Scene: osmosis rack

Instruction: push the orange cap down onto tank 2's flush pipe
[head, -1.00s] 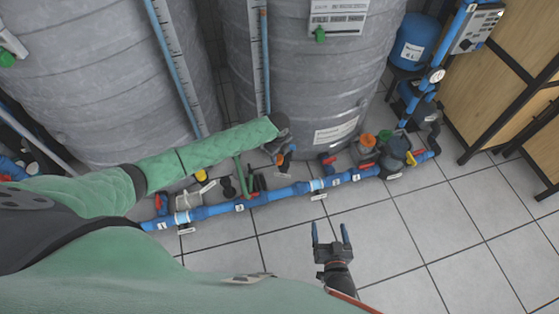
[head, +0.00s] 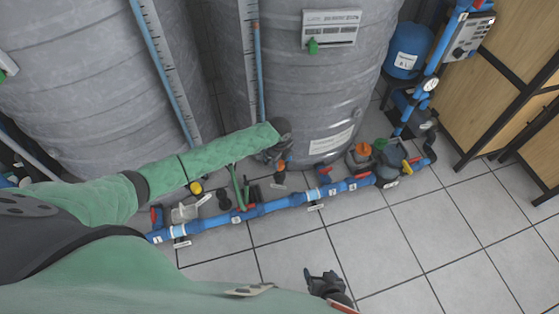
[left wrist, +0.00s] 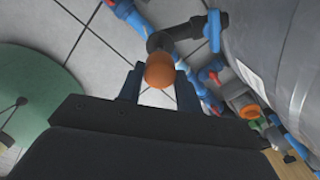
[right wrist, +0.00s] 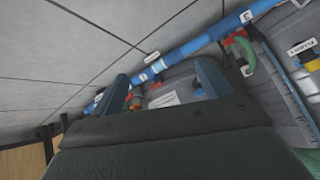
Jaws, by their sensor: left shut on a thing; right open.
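The orange cap (left wrist: 160,70) sits between the two fingers of my left gripper (left wrist: 160,82) in the left wrist view, and the gripper is shut on it. A dark grey flush pipe elbow (left wrist: 176,34) lies right beyond the cap. The cap hides the pipe's end, so I cannot tell how far it is on. In the head view my left gripper (head: 280,155) is at the foot of the right-hand tank (head: 305,85), mostly hidden by its own arm. My right gripper (head: 322,280) is low in the head view, open and empty, above the floor.
A blue pipe (head: 270,207) with numbered labels and valves runs along the floor before the tanks. An orange-topped fitting (head: 362,150) stands at its right end. Wooden cabinets (head: 510,75) stand at the right. The tiled floor (head: 420,235) in front is clear.

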